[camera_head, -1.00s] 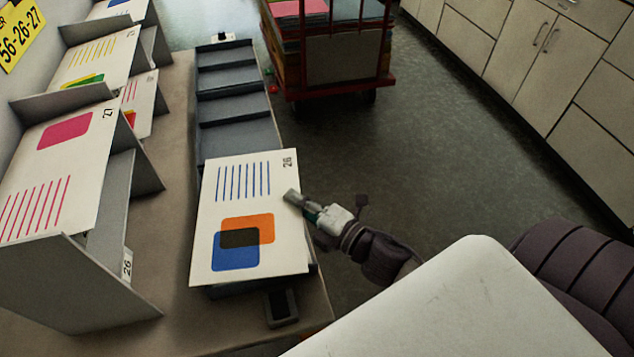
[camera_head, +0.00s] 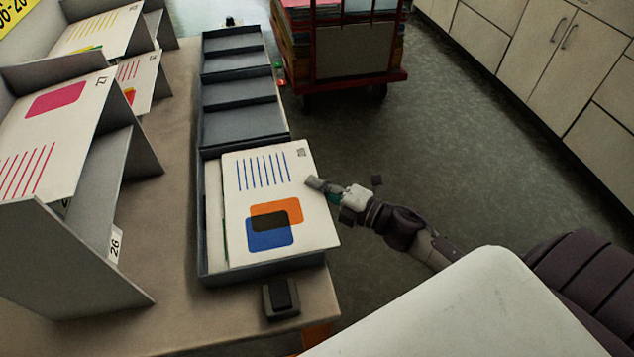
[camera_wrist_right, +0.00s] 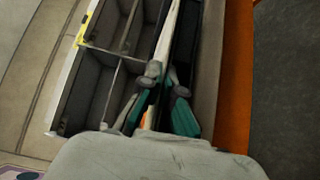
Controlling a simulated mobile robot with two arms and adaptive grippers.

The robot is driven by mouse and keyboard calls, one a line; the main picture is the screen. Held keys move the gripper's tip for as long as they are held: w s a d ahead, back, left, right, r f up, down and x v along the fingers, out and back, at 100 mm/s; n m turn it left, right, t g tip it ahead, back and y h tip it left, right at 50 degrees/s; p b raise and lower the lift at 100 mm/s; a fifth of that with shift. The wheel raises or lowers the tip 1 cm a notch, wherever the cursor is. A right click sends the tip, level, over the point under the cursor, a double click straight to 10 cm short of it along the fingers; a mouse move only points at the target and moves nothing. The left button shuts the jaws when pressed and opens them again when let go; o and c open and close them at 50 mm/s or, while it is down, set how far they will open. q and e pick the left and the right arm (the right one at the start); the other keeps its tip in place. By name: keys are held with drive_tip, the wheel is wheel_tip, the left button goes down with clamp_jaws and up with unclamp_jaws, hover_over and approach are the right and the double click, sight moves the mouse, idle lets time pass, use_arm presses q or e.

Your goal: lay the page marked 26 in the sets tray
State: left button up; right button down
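The page marked 26 (camera_head: 270,185) is white with blue stripes and overlapping orange and blue squares. It is over the near compartment of the long dark sets tray (camera_head: 203,235), with its right side overhanging the tray's right wall. My right gripper (camera_head: 314,183) is shut on the page's right edge. In the right wrist view the page (camera_wrist_right: 172,28) shows nearly edge-on between the fingertips (camera_wrist_right: 166,82). Whether the page touches the tray floor is hidden. My left gripper is not in view.
A grey rack (camera_head: 75,270) holding other pages stands left of the tray. Its slot labelled 26 (camera_head: 116,246) looks empty. A pale strip of other paper shows under the page's left side. A small black block (camera_head: 281,298) sits before the tray. A red cart (camera_head: 355,75) stands beyond.

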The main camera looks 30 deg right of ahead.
drive_tip(key=c, duration=1.2)
unclamp_jaws()
drive_tip(key=shift+c, duration=0.2)
drive_tip(key=v, duration=1.2)
